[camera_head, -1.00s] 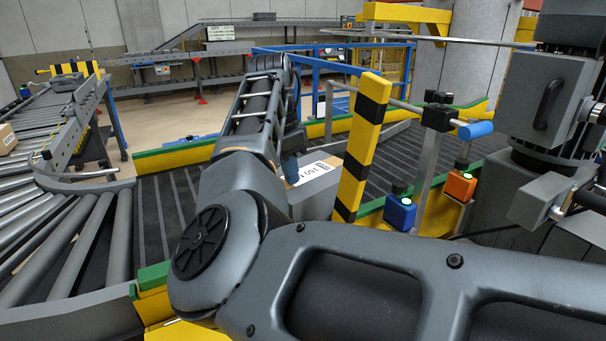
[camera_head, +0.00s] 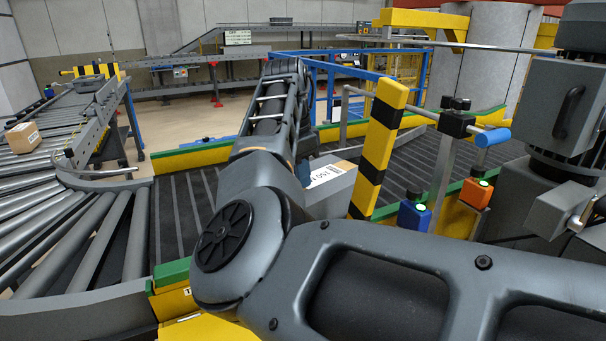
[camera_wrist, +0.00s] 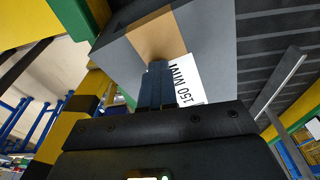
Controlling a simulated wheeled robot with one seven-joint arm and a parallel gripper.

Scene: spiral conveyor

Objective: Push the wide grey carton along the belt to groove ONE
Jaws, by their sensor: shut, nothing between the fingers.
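The wide grey carton (camera_head: 338,191) sits on the dark striped belt (camera_head: 185,212), just left of the yellow-black post. My arm hides part of it in the head view. In the wrist view the carton (camera_wrist: 215,35) is close up, with brown tape and a white label reading "150 MM". My gripper (camera_wrist: 156,72) is shut and empty, its fingers up against or just in front of the carton's taped face; I cannot tell whether they touch. Groove ONE cannot be made out by any marking.
A yellow-black post (camera_head: 379,146) stands right beside the carton. Blue (camera_head: 413,216) and orange (camera_head: 475,194) button boxes are to its right. A roller conveyor (camera_head: 60,230) curves in at left, carrying a small brown carton (camera_head: 22,137). Green-yellow rails edge the belt; its left part is clear.

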